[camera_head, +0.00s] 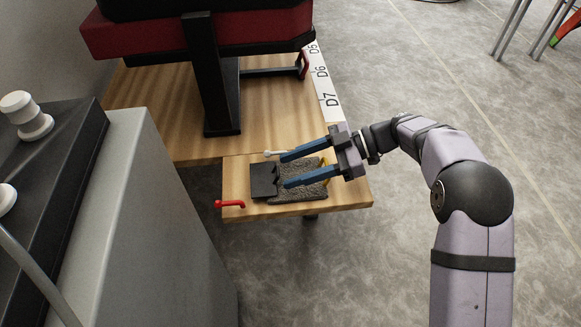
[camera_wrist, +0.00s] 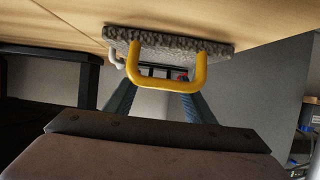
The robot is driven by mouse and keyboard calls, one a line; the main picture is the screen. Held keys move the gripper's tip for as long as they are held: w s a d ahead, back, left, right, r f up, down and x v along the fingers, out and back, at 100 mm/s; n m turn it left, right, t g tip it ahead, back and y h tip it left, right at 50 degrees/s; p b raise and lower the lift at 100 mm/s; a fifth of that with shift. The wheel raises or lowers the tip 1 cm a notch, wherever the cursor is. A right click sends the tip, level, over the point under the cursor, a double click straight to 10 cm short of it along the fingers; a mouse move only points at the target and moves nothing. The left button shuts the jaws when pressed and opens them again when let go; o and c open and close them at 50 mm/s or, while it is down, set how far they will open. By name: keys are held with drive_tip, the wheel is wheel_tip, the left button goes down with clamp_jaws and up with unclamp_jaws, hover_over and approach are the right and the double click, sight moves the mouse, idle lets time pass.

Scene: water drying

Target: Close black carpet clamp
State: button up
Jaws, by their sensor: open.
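The black clamp (camera_head: 264,183) is a dark plate at the left end of a small wooden board in the head view. I cannot tell whether it is raised or flat. A speckled grey carpet piece (camera_head: 292,192) lies to its right; its edge also shows in the wrist view (camera_wrist: 200,43). A yellow handle (camera_wrist: 165,87) stands out from the carpet's near side in the wrist view. My gripper (camera_head: 285,170) has its two blue fingers apart and empty, reaching left over the carpet, with the tips close to the clamp's right side. Contact is unclear.
A red handle (camera_head: 230,204) sits at the board's left front edge. A small white knob (camera_head: 272,153) is behind the clamp. A black post (camera_head: 212,85) carrying a red padded press stands behind. A grey cabinet (camera_head: 140,220) is at the left. Floor right of the board is clear.

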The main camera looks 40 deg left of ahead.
drive_tip(key=shift+p+v, duration=0.85)
drive_tip(key=shift+v, duration=2.1)
drive_tip(key=shift+d+r, duration=0.1)
drive_tip(key=shift+r, duration=0.1)
drive_tip(key=d+r+m+t+h+p, duration=0.2)
drive_tip(key=d+m+t+h+p, duration=0.25)
drive_tip(key=d+m, duration=1.05)
drive_tip(key=s+d+r+m+t+h+p, duration=0.1)
drive_tip(key=s+d+m+t+h+p, duration=0.35)
drive_tip(key=d, duration=0.85)
drive_tip(key=s+d+m+t+h+p, duration=0.15)
drive_tip(key=s+d+m, duration=0.35)
drive_tip(key=d+m, duration=0.5)
wheel_tip(320, 180, up, 38)
drive_tip(key=d+n+p, duration=0.2)
drive_tip(key=p, duration=3.6)
drive_tip(key=shift+g+y, duration=0.45)
drive_tip(key=shift+f+n, duration=0.15)
drive_tip(key=shift+n, duration=0.1)
